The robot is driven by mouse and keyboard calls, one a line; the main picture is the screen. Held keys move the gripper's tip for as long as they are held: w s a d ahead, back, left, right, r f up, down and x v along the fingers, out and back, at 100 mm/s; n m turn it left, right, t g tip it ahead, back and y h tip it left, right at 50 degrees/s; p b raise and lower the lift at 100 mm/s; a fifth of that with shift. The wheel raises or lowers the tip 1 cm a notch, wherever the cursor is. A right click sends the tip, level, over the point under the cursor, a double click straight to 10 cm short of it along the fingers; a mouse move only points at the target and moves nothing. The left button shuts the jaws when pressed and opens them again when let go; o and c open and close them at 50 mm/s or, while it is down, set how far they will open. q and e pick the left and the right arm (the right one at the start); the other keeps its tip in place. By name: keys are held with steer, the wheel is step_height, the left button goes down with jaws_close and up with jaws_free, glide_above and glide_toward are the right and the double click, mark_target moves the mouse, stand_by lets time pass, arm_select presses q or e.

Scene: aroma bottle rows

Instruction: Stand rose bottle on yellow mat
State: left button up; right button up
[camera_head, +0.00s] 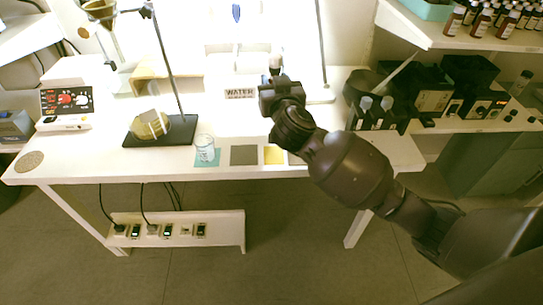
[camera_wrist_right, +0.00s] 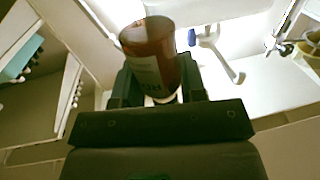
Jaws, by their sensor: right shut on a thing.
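The brown-red bottle (camera_wrist_right: 150,55) with a pale label is held between the two fingers of my right gripper (camera_wrist_right: 158,88) in the right wrist view. Its label cannot be read clearly, so I cannot tell from it that this is the rose one. In the head view my right gripper (camera_head: 279,88) is above the back of the white table, and the bottle is mostly hidden there. The yellow mat (camera_head: 273,155) lies flat at the table's front edge, nearer than the gripper, with bare surface showing. My left gripper is not in view.
A grey mat (camera_head: 244,155) lies left of the yellow one, then a teal mat (camera_head: 208,163) with a glass beaker (camera_head: 205,147). A stand (camera_head: 165,133) with a round flask is further left. A WATER sign (camera_head: 240,93) is behind.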

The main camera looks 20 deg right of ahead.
steer(key=shift+w+f, duration=0.15)
steer(key=shift+f, duration=0.35)
step_height(320, 180, down, 14)
steer(key=b, duration=0.7)
steer(key=shift+f, duration=0.45)
steer(key=shift+f+b, duration=0.1)
steer(key=shift+b, duration=0.25)
step_height(320, 180, down, 3)
steer(key=shift+f+b, duration=0.1)
steer(key=shift+b, duration=0.75)
steer(key=shift+f+b, duration=0.35)
steer(key=shift+f, duration=0.1)
steer(key=shift+r, duration=0.1)
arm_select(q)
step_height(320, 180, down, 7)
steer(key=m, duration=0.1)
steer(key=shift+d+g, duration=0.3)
arm_select(e)
steer(key=o, duration=1.1)
